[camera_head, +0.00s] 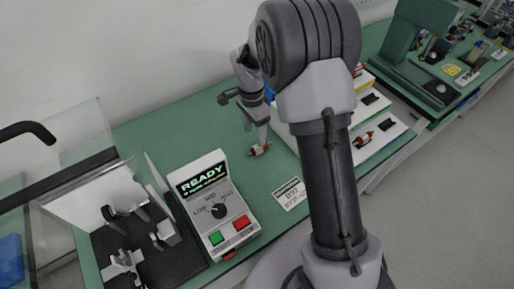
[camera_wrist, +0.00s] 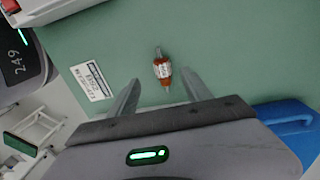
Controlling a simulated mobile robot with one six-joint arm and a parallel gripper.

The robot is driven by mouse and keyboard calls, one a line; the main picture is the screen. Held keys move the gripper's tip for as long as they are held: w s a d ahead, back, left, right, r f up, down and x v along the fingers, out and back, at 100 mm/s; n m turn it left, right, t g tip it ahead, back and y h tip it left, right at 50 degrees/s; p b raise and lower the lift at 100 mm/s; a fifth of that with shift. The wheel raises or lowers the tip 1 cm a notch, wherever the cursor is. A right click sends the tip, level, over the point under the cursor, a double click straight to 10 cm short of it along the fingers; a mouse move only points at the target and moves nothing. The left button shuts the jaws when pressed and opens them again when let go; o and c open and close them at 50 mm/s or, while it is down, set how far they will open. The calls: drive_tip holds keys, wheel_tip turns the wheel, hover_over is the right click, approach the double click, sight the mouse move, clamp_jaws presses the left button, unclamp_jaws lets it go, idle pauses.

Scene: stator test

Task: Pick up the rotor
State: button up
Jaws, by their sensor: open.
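A small rotor (camera_wrist: 162,69), with an orange-brown body, a pale middle band and a thin shaft, lies on the green bench top. In the head view the rotor (camera_head: 259,150) lies just below the tip of my gripper (camera_head: 263,141). In the wrist view my gripper (camera_wrist: 160,79) has its two fingers spread apart, one on each side of the rotor's near end. Nothing is held. Green bench shows between the fingers and the rotor. I cannot tell the exact height of the fingertips above the bench.
A white test box (camera_head: 213,204) reading READY stands at left, beside a dark fixture plate (camera_head: 190,243) with a clear cover. A white label card (camera_head: 289,193) lies on the bench. A blue object (camera_wrist: 288,126) is at lower right in the wrist view. White trays (camera_head: 382,139) with parts stand right.

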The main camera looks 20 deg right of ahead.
sight(255, 147)
wheel_tip(255, 147, down, 9)
drive_tip(key=b, duration=0.3)
drive_tip(key=shift+s+d+r, duration=0.1)
drive_tip(key=shift+r, duration=0.2)
drive_tip(key=shift+c, duration=0.7)
clamp_jaws()
